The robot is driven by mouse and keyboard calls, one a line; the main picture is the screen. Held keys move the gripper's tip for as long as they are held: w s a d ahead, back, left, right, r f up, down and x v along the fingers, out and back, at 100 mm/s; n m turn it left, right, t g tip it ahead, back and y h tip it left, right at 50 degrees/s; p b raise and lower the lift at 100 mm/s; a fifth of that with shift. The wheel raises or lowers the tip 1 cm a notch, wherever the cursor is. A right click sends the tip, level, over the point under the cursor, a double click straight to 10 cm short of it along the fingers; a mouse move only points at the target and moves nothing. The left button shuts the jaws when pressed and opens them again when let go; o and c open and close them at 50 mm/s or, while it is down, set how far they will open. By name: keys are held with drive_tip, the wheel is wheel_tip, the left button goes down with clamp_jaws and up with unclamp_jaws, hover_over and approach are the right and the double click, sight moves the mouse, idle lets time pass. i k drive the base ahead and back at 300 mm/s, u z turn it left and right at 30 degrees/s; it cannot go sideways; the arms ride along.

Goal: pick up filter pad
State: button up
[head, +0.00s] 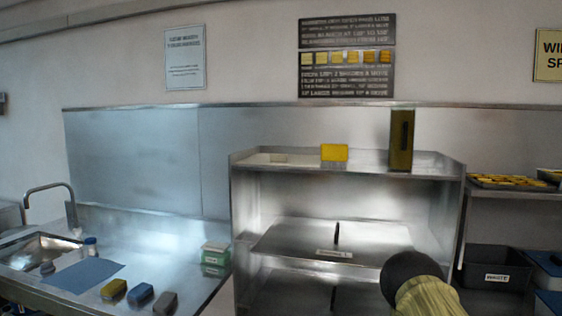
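No item can be clearly read as the filter pad. A flat pale piece (278,158) lies on the top shelf at the left and could be it, but it is too small to tell. A yellow block (334,152) and a tall brown box (401,140) stand to its right on the same shelf. On the steel counter lie a yellow block (114,290), a blue block (140,295) and a grey-brown block (165,302). A dark round part with a ribbed tan sleeve at the bottom right seems to be my arm. My gripper's fingers do not show.
The steel shelf unit (345,168) has raised sides and lower shelves. A sink (40,252), a blue mat (83,275) and a green-and-white stack (215,259) are at the left. A black bin (497,267) and a tray of yellow pieces (510,182) are at the right.

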sight(301, 160)
drive_tip(key=z, duration=0.55)
drive_tip(key=k, duration=0.65)
drive_tip(key=z, duration=0.65)
drive_tip(key=i, duration=0.75)
drive_tip(key=u, duration=0.7)
drive_tip(key=i, duration=0.75)
drive_tip(key=u, duration=0.9)
